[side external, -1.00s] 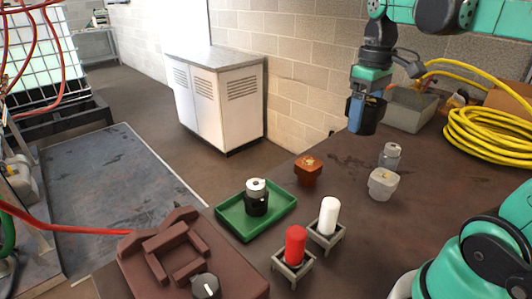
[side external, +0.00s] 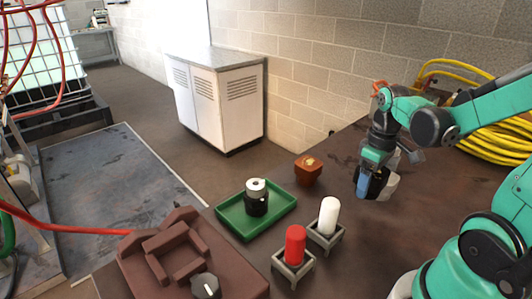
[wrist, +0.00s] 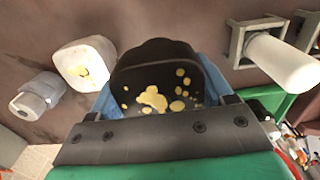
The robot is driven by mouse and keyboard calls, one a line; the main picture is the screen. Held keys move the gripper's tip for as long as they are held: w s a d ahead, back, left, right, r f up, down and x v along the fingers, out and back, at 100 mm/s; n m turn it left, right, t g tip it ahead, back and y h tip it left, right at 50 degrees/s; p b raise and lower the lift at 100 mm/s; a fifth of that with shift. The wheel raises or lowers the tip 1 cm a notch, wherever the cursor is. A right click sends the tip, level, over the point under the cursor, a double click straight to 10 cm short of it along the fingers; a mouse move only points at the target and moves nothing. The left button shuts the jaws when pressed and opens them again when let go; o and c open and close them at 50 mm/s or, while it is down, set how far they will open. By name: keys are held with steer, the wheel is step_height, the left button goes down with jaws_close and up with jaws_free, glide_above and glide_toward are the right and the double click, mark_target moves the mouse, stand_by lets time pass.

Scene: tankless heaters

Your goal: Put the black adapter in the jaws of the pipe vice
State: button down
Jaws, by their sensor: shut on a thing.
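The black adapter (wrist: 155,85), dark with yellow spots on its face, sits between the blue fingers of my gripper (wrist: 155,100) in the wrist view. My gripper is shut on it. In the side view my gripper (side external: 371,186) is low over the right part of the table, close in front of a pale adapter (side external: 391,186). The black adapter is mostly hidden there, and I cannot tell whether it touches the table. The brown pipe vice (side external: 150,266), with a square gap between its jaws and a dark knob, stands at the front left, well away from my gripper.
A green tray (side external: 230,226) holds a black-and-silver part. Red (side external: 295,244) and white (side external: 328,215) cylinders stand in small grey holders between my gripper and the vice. An orange-brown adapter (side external: 308,170) stands behind. A grey fitting (wrist: 38,97) shows in the wrist view.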

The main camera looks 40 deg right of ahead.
mark_target(361, 215)
steer(key=shift+f, duration=3.05)
steer(key=shift+f, duration=0.1)
jaws_free()
step_height(361, 215, up, 12)
steer(key=shift+f, duration=0.1)
steer(key=shift+w+a+r, duration=0.15)
steer(key=shift+a+r, duration=0.05)
steer(key=w+a+t, duration=0.2)
steer(key=a+t, duration=0.1)
steer(key=a, duration=0.3)
steer(key=w+a+t, duration=0.3)
steer(key=a+t, duration=0.1)
steer(key=a, duration=0.2)
steer(key=shift+w+a+r, duration=0.25)
steer(key=shift+a+r, duration=0.05)
steer(key=shift+r, duration=0.05)
